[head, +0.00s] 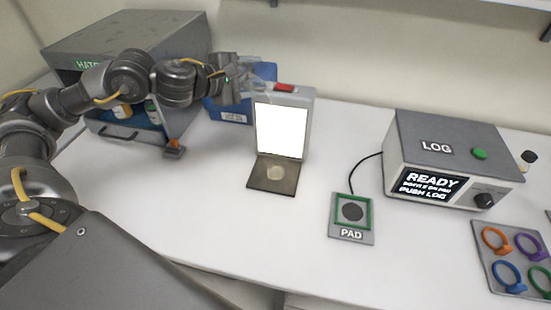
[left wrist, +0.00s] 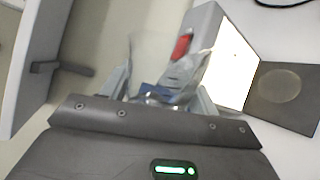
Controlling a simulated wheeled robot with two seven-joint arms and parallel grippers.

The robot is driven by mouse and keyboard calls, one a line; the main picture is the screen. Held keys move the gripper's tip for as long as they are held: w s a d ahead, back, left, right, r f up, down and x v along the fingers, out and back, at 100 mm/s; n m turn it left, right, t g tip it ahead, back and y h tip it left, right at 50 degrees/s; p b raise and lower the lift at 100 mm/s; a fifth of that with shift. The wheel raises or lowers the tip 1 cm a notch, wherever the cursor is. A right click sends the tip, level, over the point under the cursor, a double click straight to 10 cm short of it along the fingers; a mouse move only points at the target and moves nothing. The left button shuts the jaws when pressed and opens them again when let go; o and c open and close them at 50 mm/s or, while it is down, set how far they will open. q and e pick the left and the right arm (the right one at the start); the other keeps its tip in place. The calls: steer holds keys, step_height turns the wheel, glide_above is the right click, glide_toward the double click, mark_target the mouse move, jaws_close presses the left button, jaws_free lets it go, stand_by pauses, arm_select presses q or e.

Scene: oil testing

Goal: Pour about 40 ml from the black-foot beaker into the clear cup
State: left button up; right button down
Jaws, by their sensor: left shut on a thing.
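My left gripper (head: 240,88) is raised at the back, just left of the lit panel's top. It is shut on a clear, see-through vessel (head: 262,72), seemingly a beaker. In the left wrist view this vessel (left wrist: 152,58) shows between the fingers, tilted and blurred against the background. Its foot colour and liquid level cannot be made out. I cannot pick out a separate clear cup with certainty. A pale round patch (head: 275,172) lies on the dark plate before the lit panel and looks flat. My right gripper is not in view.
A lit white panel (head: 282,130) with a red top button stands mid-table. A grey hatch box (head: 120,45) holds bottles at left. PAD (head: 351,233), LOG box (head: 440,150) and coloured rings (head: 507,275) are right. Front table is clear.

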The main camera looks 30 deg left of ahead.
arm_select(q)
steer(key=shift+d+f, duration=0.1)
steer(key=shift+d, duration=0.1)
steer(key=shift+w+a+m, duration=0.2)
steer(key=shift+a+m, duration=0.1)
steer(key=shift+a+f+y+b, duration=0.15)
steer(key=shift+y+b, duration=0.15)
steer(key=shift+b, duration=0.05)
stand_by(0.4)
steer(key=shift+s+f+m, duration=0.1)
steer(key=shift+f+m, duration=0.1)
steer(key=shift+m, duration=0.2)
